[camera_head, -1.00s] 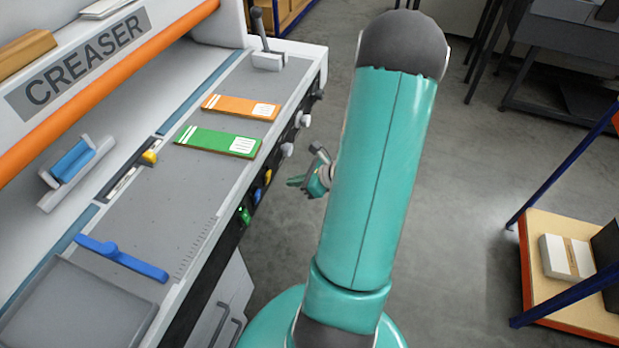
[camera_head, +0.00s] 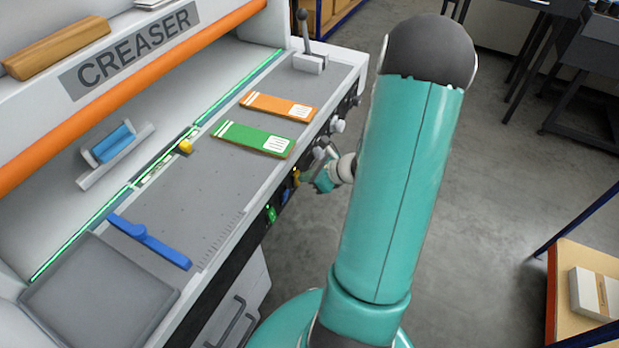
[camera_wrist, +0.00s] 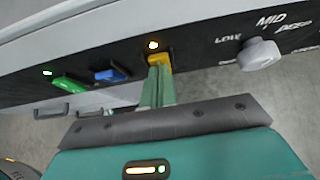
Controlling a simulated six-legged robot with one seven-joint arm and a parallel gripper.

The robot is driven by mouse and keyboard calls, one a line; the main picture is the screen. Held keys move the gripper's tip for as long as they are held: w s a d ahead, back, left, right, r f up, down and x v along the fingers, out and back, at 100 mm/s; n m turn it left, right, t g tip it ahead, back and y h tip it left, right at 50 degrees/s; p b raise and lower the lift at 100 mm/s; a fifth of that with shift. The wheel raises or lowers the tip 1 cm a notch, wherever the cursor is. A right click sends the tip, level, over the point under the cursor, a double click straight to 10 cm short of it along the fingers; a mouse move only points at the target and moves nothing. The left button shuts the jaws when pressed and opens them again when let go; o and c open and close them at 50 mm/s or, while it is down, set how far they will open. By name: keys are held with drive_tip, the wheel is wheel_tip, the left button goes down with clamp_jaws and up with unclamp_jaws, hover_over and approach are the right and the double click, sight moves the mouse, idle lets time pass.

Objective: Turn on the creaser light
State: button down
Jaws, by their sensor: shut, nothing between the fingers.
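The creaser (camera_head: 215,215) stands at the left in the head view, with a lit green strip (camera_head: 235,88) along its bed. Its front panel shows in the wrist view with a green switch (camera_wrist: 70,84), a blue switch (camera_wrist: 109,75) and a yellow switch (camera_wrist: 160,60). Small lamps above the green and yellow switches glow; none is seen lit above the blue one. My gripper (camera_wrist: 158,72) is shut and empty, its fingertips at the yellow switch, apparently touching it. In the head view my gripper (camera_head: 318,180) is beside the panel, partly hidden by my arm.
A grey knob (camera_wrist: 259,54) marked LOW, MID and DEEP is right of the yellow switch. Orange (camera_head: 278,106) and green (camera_head: 252,139) cards and a blue bar (camera_head: 150,241) lie on the bed. A shelf (camera_head: 582,262) stands at the right; open floor lies between.

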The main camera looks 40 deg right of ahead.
drive_tip(key=shift+s+r, duration=0.1)
drive_tip(key=shift+r, duration=0.65)
drive_tip(key=shift+s+d, duration=0.1)
